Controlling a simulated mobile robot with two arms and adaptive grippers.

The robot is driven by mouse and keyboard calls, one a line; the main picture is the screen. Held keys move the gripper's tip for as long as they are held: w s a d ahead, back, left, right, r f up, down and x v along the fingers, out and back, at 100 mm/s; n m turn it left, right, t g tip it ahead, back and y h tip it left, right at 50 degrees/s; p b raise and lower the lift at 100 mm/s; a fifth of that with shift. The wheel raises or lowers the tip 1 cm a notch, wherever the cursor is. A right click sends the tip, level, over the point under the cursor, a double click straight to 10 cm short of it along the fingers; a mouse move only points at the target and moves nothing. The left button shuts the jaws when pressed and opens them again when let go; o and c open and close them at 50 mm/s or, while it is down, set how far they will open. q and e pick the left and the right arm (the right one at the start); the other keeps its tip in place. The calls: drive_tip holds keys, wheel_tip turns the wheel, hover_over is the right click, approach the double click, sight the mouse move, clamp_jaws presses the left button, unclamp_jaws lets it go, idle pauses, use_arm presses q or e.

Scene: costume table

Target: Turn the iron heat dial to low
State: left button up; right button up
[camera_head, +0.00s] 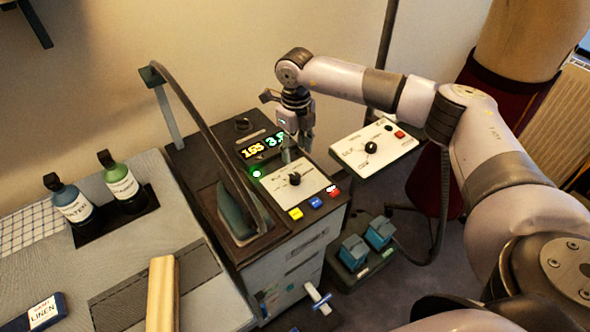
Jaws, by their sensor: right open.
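The ironing console (192,160) stands in the middle with a lit display (264,145) on its top. A black dial (294,179) sits on the console's white panel (318,181); it looks like the iron heat dial, but its lettering is too small to read. The dark iron (237,215) rests on the console's left side under a curved cable (205,125). My right gripper (297,148) points down, open and empty, above and behind the dial, apart from it. My left gripper is not in view.
A second white panel (350,152) with its own black knob (371,146) and a red button stands right of the console. Yellow, blue and red buttons line the console's front edge. Two bottles (72,204) (121,183) stand on the left table. Blue pedals (379,232) sit low at right.

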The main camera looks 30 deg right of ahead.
sight(295, 175)
wheel_tip(295, 175, down, 9)
drive_tip(key=shift+w+f+p, duration=0.1)
drive_tip(key=shift+f+p, duration=0.1)
drive_tip(key=shift+p, duration=0.7)
drive_tip(key=shift+f, duration=0.45)
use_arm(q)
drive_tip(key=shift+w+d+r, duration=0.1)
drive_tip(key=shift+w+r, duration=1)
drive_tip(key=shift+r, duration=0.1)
use_arm(e)
clamp_jaws()
